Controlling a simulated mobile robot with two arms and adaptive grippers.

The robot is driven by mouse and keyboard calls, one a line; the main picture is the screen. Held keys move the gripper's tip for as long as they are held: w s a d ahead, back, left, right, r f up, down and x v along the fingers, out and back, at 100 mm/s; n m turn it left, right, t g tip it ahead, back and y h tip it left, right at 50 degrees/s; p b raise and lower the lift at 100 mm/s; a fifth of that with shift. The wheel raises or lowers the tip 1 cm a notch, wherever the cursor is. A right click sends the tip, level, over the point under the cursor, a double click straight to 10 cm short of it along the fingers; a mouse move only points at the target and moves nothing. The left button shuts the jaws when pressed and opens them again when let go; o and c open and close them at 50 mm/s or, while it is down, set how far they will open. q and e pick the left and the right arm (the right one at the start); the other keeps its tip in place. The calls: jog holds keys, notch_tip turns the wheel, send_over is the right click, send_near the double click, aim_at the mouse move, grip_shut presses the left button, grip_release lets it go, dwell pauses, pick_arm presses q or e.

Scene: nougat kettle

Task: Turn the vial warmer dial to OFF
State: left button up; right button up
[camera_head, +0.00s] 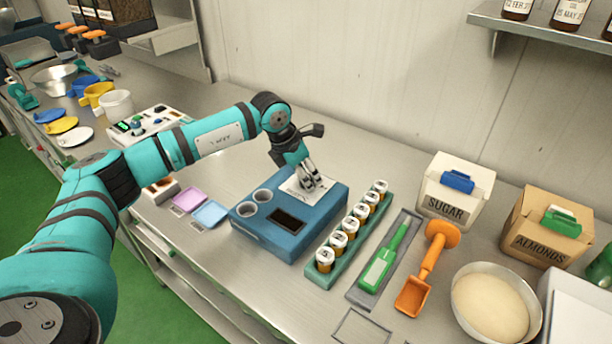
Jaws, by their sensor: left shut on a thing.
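The vial warmer (268,238) is a blue box on the steel counter, with two round wells at its left, a dark display at the front and a pale panel at the back right. My left gripper (313,186) points down onto that pale panel (297,192). Its fingers are closed together at the panel, where the dial is hidden behind them. I cannot read the dial's setting. My right gripper is not in view.
A green rack (317,276) of several vials stands just right of the warmer. A green scraper (388,258), an orange scoop (426,272), a bowl (490,305) and SUGAR (445,205) and ALMONDS (538,242) boxes lie further right. Pink and blue pads (210,213) lie left.

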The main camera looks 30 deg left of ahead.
pick_arm(q)
jog(key=shift+r, duration=0.1)
dwell(0.4)
jog(key=o, duration=1.1)
jog(key=shift+o, duration=0.2)
jog(key=v, duration=1.2)
